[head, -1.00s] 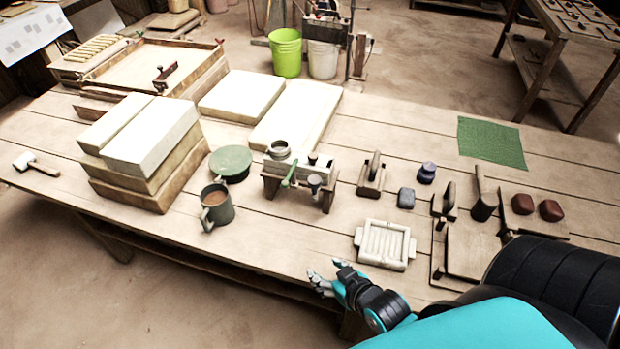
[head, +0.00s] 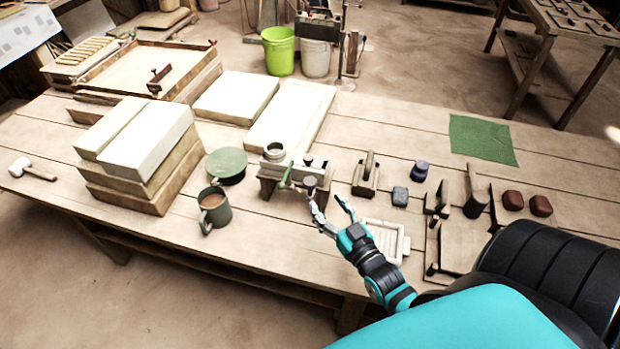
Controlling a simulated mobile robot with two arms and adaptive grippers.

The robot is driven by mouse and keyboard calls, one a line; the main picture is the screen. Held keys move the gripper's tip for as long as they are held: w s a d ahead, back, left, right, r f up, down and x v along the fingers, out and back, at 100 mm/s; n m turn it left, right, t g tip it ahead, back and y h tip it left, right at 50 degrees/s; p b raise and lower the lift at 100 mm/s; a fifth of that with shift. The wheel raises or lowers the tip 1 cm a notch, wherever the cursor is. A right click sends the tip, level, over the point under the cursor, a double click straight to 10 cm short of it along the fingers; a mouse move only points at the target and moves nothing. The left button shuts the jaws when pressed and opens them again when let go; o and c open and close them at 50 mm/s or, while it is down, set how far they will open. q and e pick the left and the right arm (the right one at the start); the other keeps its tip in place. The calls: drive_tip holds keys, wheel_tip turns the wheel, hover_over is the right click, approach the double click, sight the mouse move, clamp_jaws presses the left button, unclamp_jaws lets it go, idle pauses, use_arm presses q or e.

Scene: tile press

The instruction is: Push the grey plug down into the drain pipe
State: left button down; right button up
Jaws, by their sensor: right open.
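A small wooden stand (head: 268,188) holds a pale block with a round metal collar, a green lever (head: 286,176) and short upright grey parts. A dark grey round-topped piece (head: 310,182), which looks like the grey plug, stands upright at the stand's front right. A drain pipe is not clearly distinguishable; how deep the plug sits cannot be told. My right gripper (head: 326,199) is open and empty, its fingers pointing to the stand. One fingertip is just below the plug in the picture, the other to its right; contact cannot be told. My left gripper is not in view.
A green mug (head: 214,212) and a round green lid (head: 227,163) stand left of the stand. A white ribbed tray (head: 396,243) lies partly behind my right arm. A wooden block with an upright handle (head: 366,180) is to the right of the stand.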

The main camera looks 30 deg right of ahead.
sight(314, 186)
drive_tip(key=w, duration=0.3)
drive_tip(key=w+p, duration=0.1)
drive_tip(key=w, duration=0.5)
drive_tip(key=shift+w+d, duration=0.1)
drive_tip(key=shift+d, duration=0.25)
clamp_jaws()
